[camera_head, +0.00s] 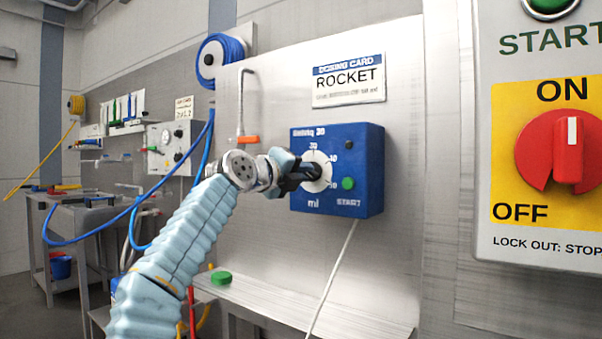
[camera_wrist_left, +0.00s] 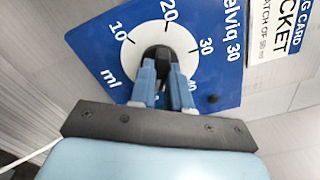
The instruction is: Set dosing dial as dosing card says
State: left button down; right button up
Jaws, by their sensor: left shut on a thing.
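The dosing box (camera_head: 362,155) is a blue panel with a white dial plate (camera_head: 321,187), marked in ml, and a green START button (camera_head: 348,183). In the left wrist view the dial plate (camera_wrist_left: 183,39) shows 10, 20, 30 and 40 around a black knob (camera_wrist_left: 155,53). My left gripper (camera_head: 310,173) is shut on the knob; its two blue fingers (camera_wrist_left: 160,75) straddle it and hide its pointer. The dosing card (camera_head: 348,80) above reads ROCKET; its small line is hard to read. The card's cut-off edge shows in the left wrist view (camera_wrist_left: 285,35). My right gripper is out of view.
A yellow panel with a red ON/OFF switch (camera_head: 560,150) stands at the right. A green round piece (camera_head: 221,277) lies on the steel ledge (camera_head: 270,300). A white cable (camera_head: 334,275) hangs below the box. A blue hose reel (camera_head: 220,60) is behind my arm.

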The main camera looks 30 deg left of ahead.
pick_arm(q)
jog(key=c, duration=1.1)
grip_release()
jog(key=shift+f, duration=0.1)
jog(key=s+b, duration=0.2)
jog(key=s, duration=0.2)
jog(key=s+b, duration=0.2)
jog(key=s, duration=0.3)
jog(key=s+a+b, duration=0.1)
jog(key=s+b, duration=0.1)
jog(key=s, duration=0.2)
jog(key=shift+s, duration=0.4)
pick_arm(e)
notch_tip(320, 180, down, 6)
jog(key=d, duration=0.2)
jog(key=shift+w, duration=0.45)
